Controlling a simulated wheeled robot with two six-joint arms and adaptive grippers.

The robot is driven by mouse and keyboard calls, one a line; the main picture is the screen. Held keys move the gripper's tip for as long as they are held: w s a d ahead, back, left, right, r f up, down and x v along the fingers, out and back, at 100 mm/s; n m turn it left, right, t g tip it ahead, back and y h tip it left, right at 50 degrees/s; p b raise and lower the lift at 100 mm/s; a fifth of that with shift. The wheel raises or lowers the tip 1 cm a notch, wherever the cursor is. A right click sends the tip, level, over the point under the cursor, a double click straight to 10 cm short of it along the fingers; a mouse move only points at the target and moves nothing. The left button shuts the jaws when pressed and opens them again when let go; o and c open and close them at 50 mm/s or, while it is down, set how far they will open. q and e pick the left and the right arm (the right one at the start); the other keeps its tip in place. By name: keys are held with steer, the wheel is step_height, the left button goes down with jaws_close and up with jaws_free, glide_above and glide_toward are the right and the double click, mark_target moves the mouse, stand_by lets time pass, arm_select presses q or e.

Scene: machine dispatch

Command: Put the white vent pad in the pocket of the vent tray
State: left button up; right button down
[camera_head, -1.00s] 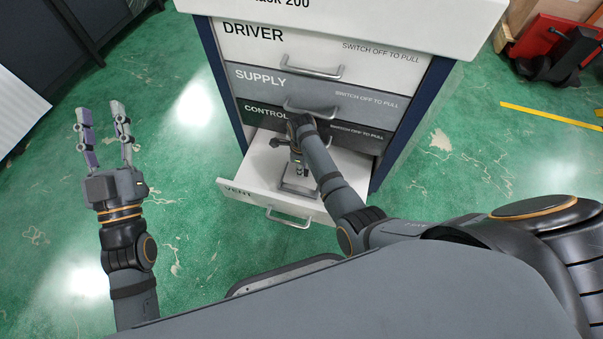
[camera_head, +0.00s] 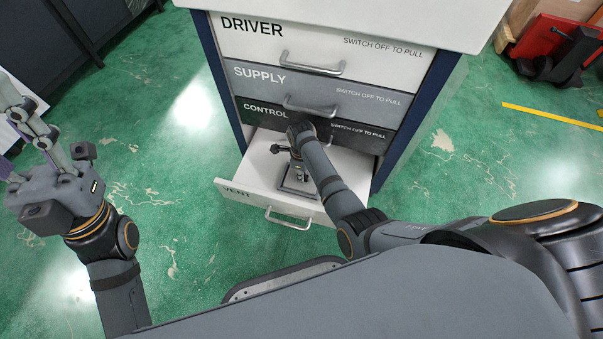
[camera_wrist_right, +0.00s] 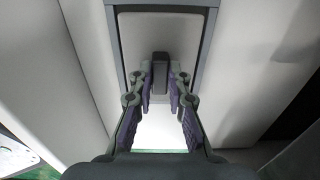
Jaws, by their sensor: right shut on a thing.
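The vent drawer (camera_head: 255,188) at the bottom of the cabinet is pulled out. The grey-framed vent tray (camera_head: 302,192) lies in it, partly hidden by my right arm. My right gripper (camera_head: 298,174) points down over the tray. In the right wrist view, its fingers (camera_wrist_right: 160,82) are shut on the dark upright grip of the white vent pad (camera_wrist_right: 183,35). The pad shows within the tray's grey frame (camera_wrist_right: 205,45); whether it rests fully on the pocket floor I cannot tell. My left gripper (camera_head: 10,125) is open and empty at the far left, partly cut off by the picture edge.
The closed driver (camera_head: 270,45), supply (camera_head: 255,85) and control (camera_head: 245,108) drawers are stacked above the open one. The vent drawer's handle (camera_head: 288,222) sticks out in front. Green floor is clear left of the cabinet. A red machine (camera_head: 550,40) stands at the back right.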

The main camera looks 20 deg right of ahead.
steer(key=shift+f, duration=0.1)
steer(key=c, duration=1.3)
jaws_free()
